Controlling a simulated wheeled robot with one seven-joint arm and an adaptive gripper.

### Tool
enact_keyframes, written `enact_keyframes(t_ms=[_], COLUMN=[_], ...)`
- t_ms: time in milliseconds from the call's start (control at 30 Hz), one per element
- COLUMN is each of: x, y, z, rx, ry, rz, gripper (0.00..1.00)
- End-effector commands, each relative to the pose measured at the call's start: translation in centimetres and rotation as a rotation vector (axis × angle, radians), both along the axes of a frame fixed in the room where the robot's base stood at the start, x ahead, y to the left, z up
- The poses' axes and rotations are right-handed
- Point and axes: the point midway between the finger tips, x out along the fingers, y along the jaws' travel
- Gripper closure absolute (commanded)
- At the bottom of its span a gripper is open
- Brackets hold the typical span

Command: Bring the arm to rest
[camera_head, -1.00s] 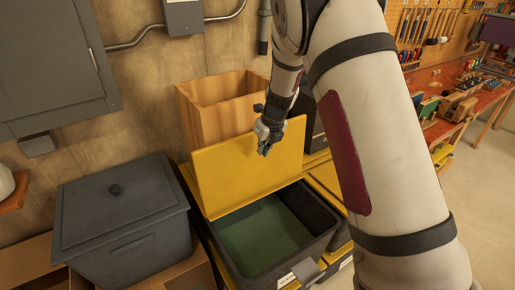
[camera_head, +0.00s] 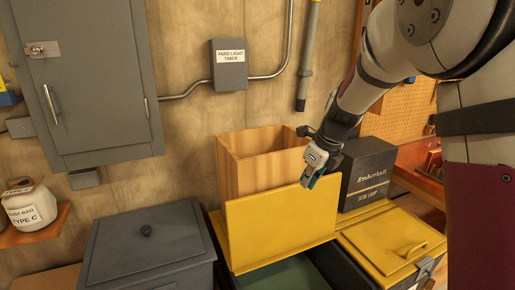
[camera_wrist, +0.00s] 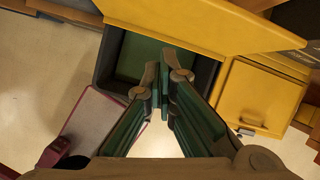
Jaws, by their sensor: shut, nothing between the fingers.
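My gripper (camera_head: 314,174) is shut and empty in the head view, in front of the upper part of a raised yellow lid (camera_head: 272,228). In the wrist view my gripper (camera_wrist: 163,75) points toward an open dark bin (camera_wrist: 205,78) with a green inside. The bin's green inside also shows at the bottom of the head view (camera_head: 290,275). My arm reaches in from the right and bends down to the gripper. I cannot tell whether the fingers touch the lid.
A wooden box (camera_head: 240,165) stands behind the lid, with a black lamp box (camera_head: 368,175) to its right. A closed yellow-lidded bin (camera_head: 390,243) is at right, a grey lidded bin (camera_head: 148,250) at left. A grey wall cabinet (camera_head: 85,75) hangs above.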

Motion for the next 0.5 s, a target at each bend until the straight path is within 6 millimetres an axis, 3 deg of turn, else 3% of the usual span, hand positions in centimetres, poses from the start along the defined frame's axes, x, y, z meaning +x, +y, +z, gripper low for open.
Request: enact_keyframes(t_ms=[33,200,500], x=[-1.7,-7.7,-19.0], y=[0.1,0.8,1.3], z=[1.7,5.8,9.9], rx=[-0.022,-0.154,-0.491], ry=[-0.028,-0.121,-0.276], rz=[0.104,0.536,1.295], gripper=[1.00,1.00,1.00])
